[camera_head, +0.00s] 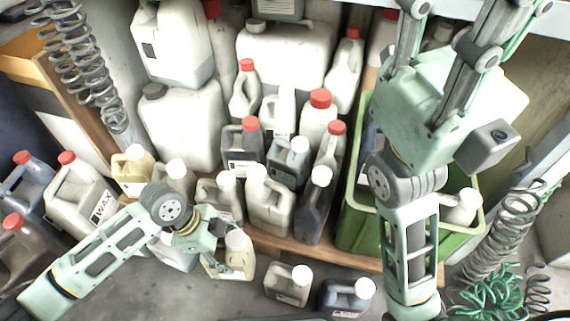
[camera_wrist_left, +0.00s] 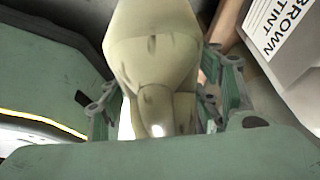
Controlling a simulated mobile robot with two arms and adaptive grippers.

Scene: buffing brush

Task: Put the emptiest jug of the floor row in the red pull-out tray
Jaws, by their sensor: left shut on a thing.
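A cream jug with a white cap (camera_head: 238,262) is in my left gripper (camera_head: 218,258), whose fingers close around it in the head view. My right gripper (camera_head: 455,25) is at the upper right, fingers spread and apparently empty. No red pull-out tray can be made out.
A wooden shelf (camera_head: 330,257) behind carries several jugs and large white canisters (camera_head: 180,125). A green crate (camera_head: 360,225) stands at the right. Red-capped jugs (camera_head: 80,195) are at the left. A label box shows in the left wrist view (camera_wrist_left: 275,35). Bare floor lies at the front.

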